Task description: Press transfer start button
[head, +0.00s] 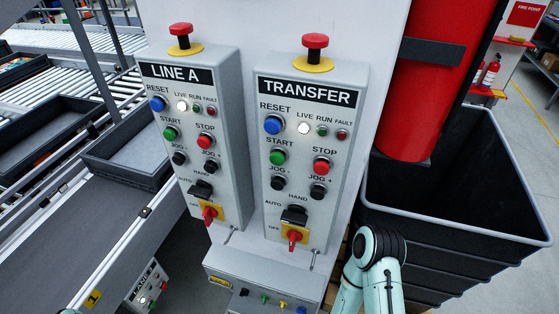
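The TRANSFER control box (312,160) stands right of the middle in the head view, with its label along the top. Its green START button (277,158) sits below the blue RESET button (273,125) and left of the red STOP button (321,166). Nothing covers the START button. A pale mint link of my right arm (378,275) with a dark joint rises at the bottom, below and right of the box, apart from the buttons. No fingers of either gripper show.
The similar LINE A box (193,135) stands just left, with its own green START button (170,133). Red mushroom buttons (315,42) top both boxes. A red cylinder (420,95) and black bin (460,250) are right. Rollers and trays (125,155) are left.

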